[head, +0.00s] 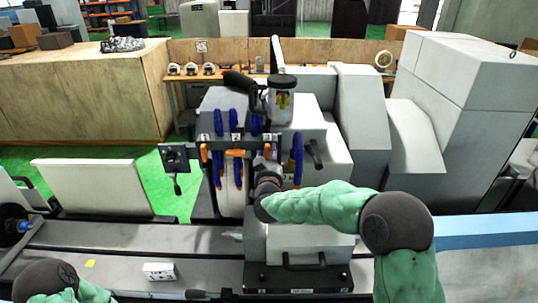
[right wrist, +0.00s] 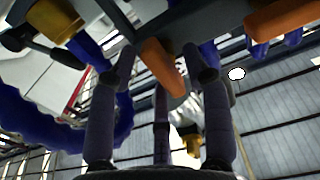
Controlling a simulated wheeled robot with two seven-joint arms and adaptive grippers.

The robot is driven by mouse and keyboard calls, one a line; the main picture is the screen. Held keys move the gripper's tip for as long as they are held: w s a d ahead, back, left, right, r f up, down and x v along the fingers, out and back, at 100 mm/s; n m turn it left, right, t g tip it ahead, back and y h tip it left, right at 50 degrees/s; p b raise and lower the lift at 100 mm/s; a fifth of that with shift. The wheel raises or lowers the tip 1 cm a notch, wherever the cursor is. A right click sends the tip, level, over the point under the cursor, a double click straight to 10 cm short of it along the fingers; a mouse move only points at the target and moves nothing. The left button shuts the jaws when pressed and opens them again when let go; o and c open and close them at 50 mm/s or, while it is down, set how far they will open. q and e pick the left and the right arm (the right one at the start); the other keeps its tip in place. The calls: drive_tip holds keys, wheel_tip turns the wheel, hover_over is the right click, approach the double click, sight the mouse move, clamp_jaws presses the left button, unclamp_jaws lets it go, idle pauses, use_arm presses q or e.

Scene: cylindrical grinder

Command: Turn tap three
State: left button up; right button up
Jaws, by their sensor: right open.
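Three taps with orange handles sit in a row on the grinder's front, under labels 1, 2 and 3. Tap one (head: 204,152) points down, and tap two (head: 235,153) lies level. Tap three (head: 267,150) is the right one and appears to hang down, partly hidden by my gripper. My right gripper (head: 268,172) is just below it. In the right wrist view an orange handle (right wrist: 163,68), apparently tap three, lies between the open fingers (right wrist: 160,75); contact is unclear. My left gripper is out of view.
Blue hoses (head: 218,165) hang beside the taps, and a thicker blue hose (head: 297,160) hangs just right of tap three. A black handle (head: 313,153) juts out further right. A black control box (head: 175,157) stands left. The grinder bed (head: 110,235) runs below.

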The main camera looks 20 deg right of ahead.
drive_tip(key=v, duration=1)
drive_tip(key=shift+s, duration=0.4)
